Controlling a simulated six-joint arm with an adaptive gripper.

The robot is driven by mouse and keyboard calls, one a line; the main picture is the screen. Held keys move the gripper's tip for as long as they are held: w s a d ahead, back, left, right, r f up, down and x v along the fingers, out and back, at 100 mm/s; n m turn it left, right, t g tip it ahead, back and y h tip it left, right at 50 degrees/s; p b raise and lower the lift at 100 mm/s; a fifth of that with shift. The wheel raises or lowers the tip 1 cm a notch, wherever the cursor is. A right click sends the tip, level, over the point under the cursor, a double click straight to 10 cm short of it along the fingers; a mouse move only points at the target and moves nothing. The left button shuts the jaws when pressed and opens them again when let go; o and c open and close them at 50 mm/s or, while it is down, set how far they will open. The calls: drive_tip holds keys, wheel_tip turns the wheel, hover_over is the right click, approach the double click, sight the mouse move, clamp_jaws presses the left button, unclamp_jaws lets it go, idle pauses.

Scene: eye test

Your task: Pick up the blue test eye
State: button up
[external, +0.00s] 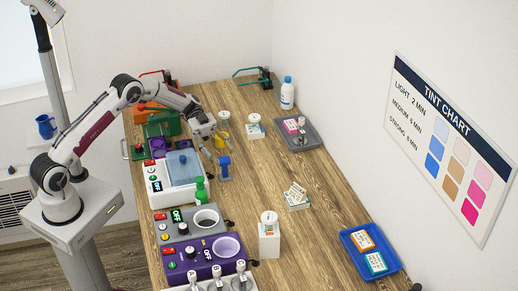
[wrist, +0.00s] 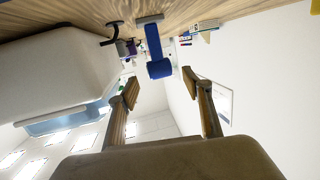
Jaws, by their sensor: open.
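The blue test eye (external: 223,162) stands upright on the wooden table, just right of the white machine with the blue lid. In the wrist view the blue test eye (wrist: 158,66) shows with its grey base, beyond the fingertips and roughly in line with the gap between them. My gripper (external: 211,152) is low over the table, close to the left of the blue test eye. In the wrist view my gripper (wrist: 160,87) has its two fingers wide apart with nothing between them.
A white machine with a blue lid (external: 182,167) stands close left of my gripper. A yellow item (external: 222,140) is just behind. The purple machine (external: 204,259) is nearer the camera. Bare table lies to the right.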

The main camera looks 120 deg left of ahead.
sight(224, 158)
drive_tip(key=shift+r+x, duration=0.2)
drive_tip(key=shift+x, duration=1.1)
drive_tip(key=shift+r+x, duration=0.2)
drive_tip(key=shift+x, duration=1.05)
clamp_jaws()
